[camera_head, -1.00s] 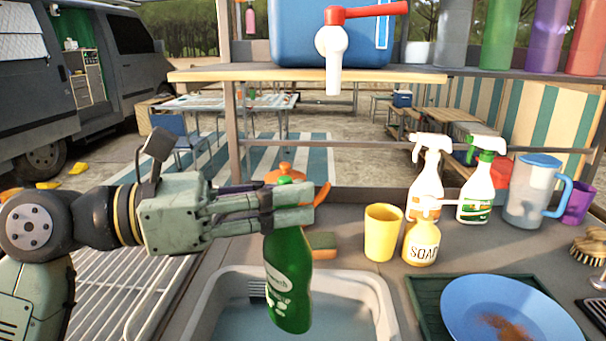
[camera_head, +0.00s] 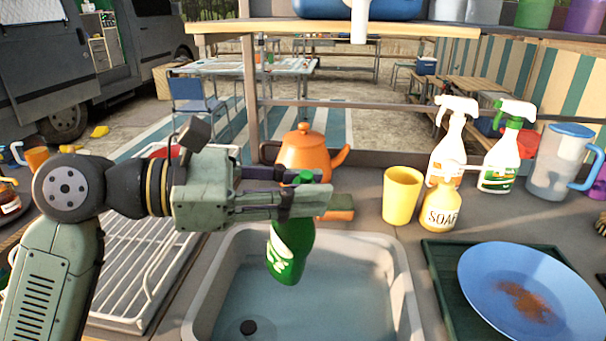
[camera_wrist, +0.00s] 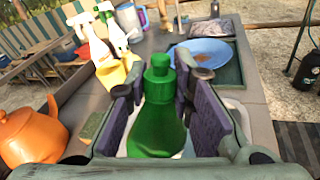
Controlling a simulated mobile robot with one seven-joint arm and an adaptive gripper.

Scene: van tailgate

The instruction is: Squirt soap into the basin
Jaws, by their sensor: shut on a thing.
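My gripper (camera_head: 318,198) is shut on a green bottle (camera_head: 289,250) with a pale label. It grips the bottle near the neck, and the fingers hide part of its upper body. The bottle hangs above the back part of the basin (camera_head: 203,301), cap up and slightly leaning. In the wrist view the green bottle (camera_wrist: 157,115) sits between both fingers, its cap clear of them. The basin is light grey and holds bluish water with a dark plug (camera_head: 248,327). A yellow pump bottle marked SOAP (camera_head: 440,207) stands on the counter to the right.
A yellow cup (camera_head: 401,195), two spray bottles (camera_head: 451,143) and a pitcher (camera_head: 557,165) stand at the right. An orange teapot (camera_head: 303,158) and a sponge (camera_head: 339,207) are behind the basin. A blue plate (camera_head: 560,310) lies right; a wire rack (camera_head: 130,285) is left.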

